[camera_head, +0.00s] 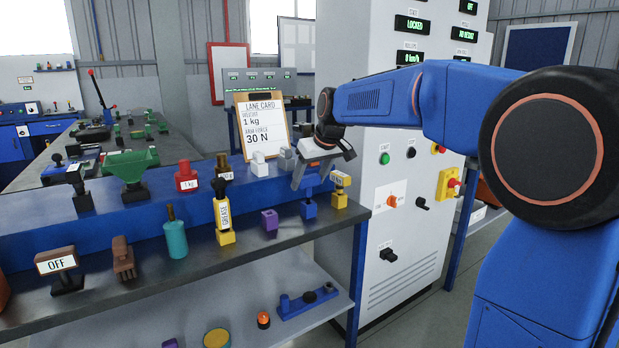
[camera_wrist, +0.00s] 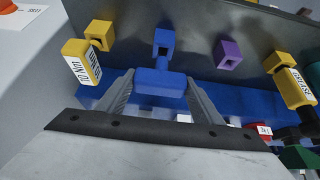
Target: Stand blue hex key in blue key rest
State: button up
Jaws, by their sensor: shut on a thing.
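My gripper (camera_head: 312,180) reaches down over the front shelf from the right. In the wrist view its fingers (camera_wrist: 160,80) are shut on the blue hex key (camera_wrist: 160,86), one on each side of its block-like blue head. The blue key rest (camera_wrist: 164,38), a small blue block with a dark opening, lies just beyond the key in the wrist view. In the head view the blue key rest (camera_head: 309,210) stands on the shelf directly below my gripper. The key's lower end lines up with the rest, but I cannot tell whether it is inside.
A yellow key (camera_head: 341,179) in a yellow rest stands close on the right. An empty purple rest (camera_head: 269,220) and a yellow grease holder (camera_head: 222,212) stand to the left. A raised blue beam (camera_head: 150,200) with weights and a lane card (camera_head: 262,124) lies behind. The white control cabinet (camera_head: 400,200) is right.

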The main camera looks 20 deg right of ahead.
jog(key=shift+f, duration=0.7)
jog(key=o, duration=1.9)
